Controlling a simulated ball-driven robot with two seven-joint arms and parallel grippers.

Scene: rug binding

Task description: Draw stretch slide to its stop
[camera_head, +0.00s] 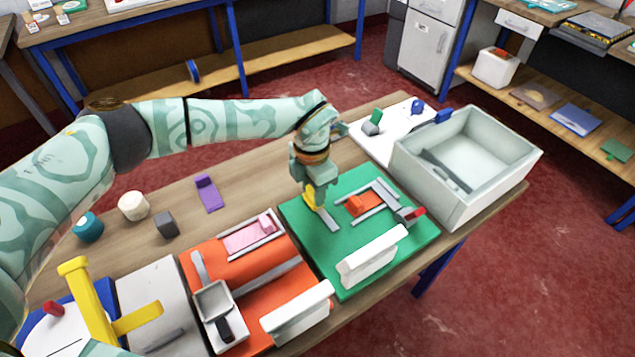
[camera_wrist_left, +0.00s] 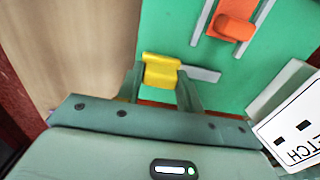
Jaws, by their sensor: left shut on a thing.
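My left gripper (camera_head: 316,188) points down over the green board (camera_head: 302,233). It is shut on a yellow block (camera_wrist_left: 161,70), which shows between the fingers in the left wrist view. A grey flat strip (camera_head: 328,220) runs out from beside the block along the green board. An orange slide piece (camera_head: 364,204) with a raised knob sits between two grey rails on the same board, apart from the gripper. A white sign (camera_wrist_left: 293,120) at the board's edge shows part of a word, seemingly the end of "STRETCH". My right gripper is not in view.
An orange board (camera_head: 262,283) with a pink slide (camera_head: 250,238) lies left of the green board. A deep grey-white bin (camera_head: 465,165) stands to the right. A purple piece (camera_head: 208,194), grey cube (camera_head: 166,225) and two round pots lie on the wooden table behind.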

